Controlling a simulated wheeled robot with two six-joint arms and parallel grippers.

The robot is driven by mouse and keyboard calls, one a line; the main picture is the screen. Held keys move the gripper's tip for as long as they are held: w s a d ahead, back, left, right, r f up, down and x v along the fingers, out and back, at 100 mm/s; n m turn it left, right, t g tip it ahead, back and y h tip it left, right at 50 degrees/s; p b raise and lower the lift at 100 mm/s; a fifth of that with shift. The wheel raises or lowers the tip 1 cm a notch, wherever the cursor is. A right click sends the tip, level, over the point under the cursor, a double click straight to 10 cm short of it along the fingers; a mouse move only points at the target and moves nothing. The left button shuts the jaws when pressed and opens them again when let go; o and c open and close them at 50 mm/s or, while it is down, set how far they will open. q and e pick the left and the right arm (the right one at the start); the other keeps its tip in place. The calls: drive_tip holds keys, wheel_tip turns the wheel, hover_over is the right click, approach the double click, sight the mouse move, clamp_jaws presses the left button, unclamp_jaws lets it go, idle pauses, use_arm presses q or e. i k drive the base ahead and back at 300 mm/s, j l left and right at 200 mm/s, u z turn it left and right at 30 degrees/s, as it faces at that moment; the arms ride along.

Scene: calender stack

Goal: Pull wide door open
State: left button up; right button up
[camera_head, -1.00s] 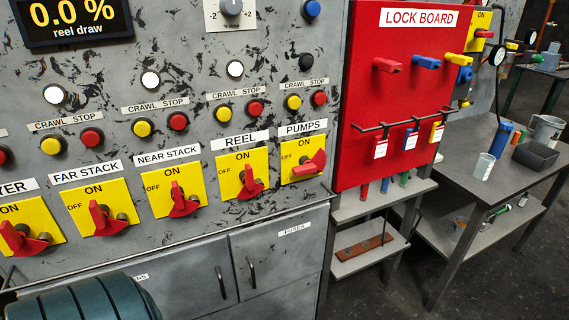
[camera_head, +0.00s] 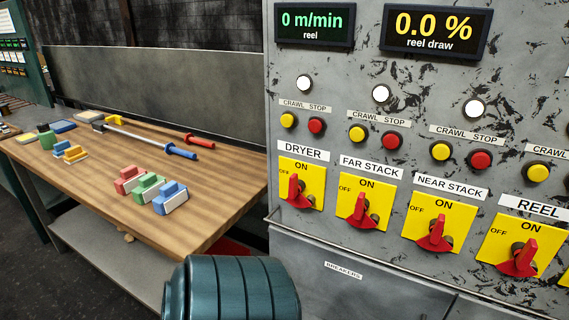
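The grey door labelled BREAKERS (camera_head: 343,284) is in the lower cabinet, below the switch panel. It looks shut and flush with the cabinet front. Its lower part is cut off by the bottom of the picture, and its handle is not in view. A seam with the door to its right shows at the bottom right. Neither of my grippers is in view.
Above the door, the control panel (camera_head: 330,90) carries red rotary switches on yellow plates and buttons. A ledge runs below them. On the left, a wooden workbench (camera_head: 90,175) holds colored blocks and long-handled tools. Dark floor (camera_head: 60,280) shows at the lower left.

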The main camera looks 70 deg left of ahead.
sight(330, 283)
drive_tip(key=u, duration=1.85)
